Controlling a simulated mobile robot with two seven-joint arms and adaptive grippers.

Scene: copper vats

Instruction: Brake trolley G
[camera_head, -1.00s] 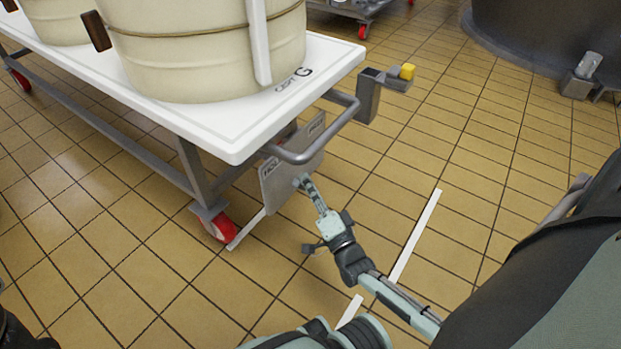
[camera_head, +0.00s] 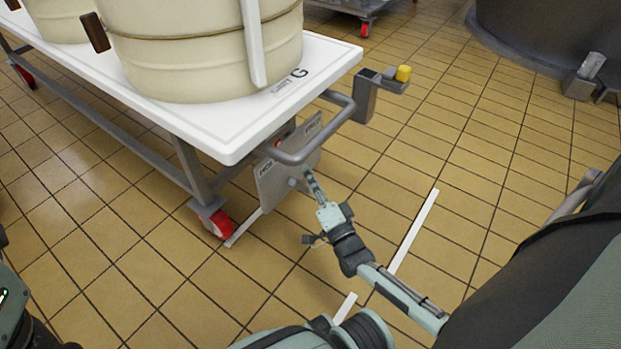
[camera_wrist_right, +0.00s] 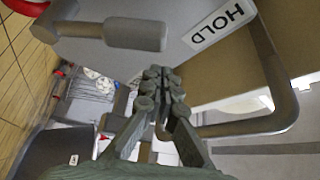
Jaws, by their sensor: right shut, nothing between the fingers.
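Trolley G (camera_head: 235,132) has a white top marked "G" on a grey metal frame. A grey plate (camera_head: 270,190) with label stickers hangs at its near end, below the bent push bar (camera_head: 318,150). In the right wrist view, a "HOLD" label (camera_wrist_right: 219,24) shows on the plate, and a grey lever with a cylindrical grip (camera_wrist_right: 135,34) lies at upper left. My right gripper (camera_head: 308,174) is shut and empty in front of the plate. Its closed fingertips (camera_wrist_right: 163,82) are apart from the lever's grip in the picture; contact elsewhere cannot be told. My left gripper is out of view.
Cream drums (camera_head: 200,55) stand on the trolley top. A red caster (camera_head: 220,222) is under the near corner. A dark vat (camera_head: 545,30) is at back right. Tiled floor on the right is mostly clear.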

